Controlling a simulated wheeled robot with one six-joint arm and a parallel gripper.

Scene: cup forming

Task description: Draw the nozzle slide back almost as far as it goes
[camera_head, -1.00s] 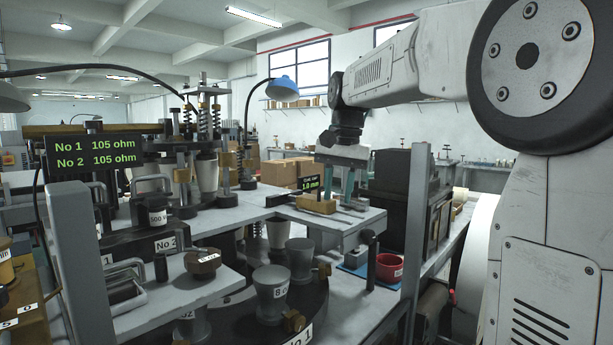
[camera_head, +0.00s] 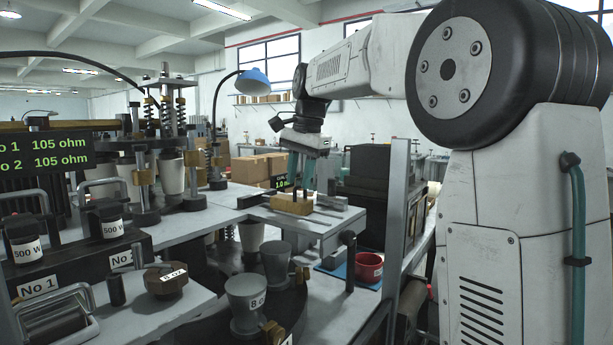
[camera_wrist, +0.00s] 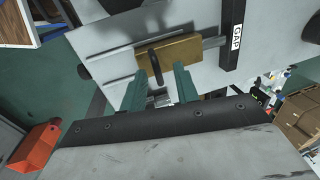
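The nozzle slide appears as a brass block (camera_head: 291,204) on a grey rail, on a pale bench top in the middle of the head view. In the wrist view the brass block (camera_wrist: 181,53) carries a dark upright handle (camera_wrist: 154,60). My gripper (camera_head: 300,182) is above the block with its teal fingers pointing down. In the wrist view my gripper (camera_wrist: 160,74) has its fingertips apart, with the handle's lower end between or just beyond them. I cannot tell whether either finger touches the handle.
A dark bar labelled GAP (camera_wrist: 234,40) stands beside the rail. A red cup (camera_head: 368,267) sits on a blue mat below the bench top. A grey post (camera_head: 394,215) rises to the right. Grey moulds (camera_head: 247,302) stand on the dark turntable in front.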

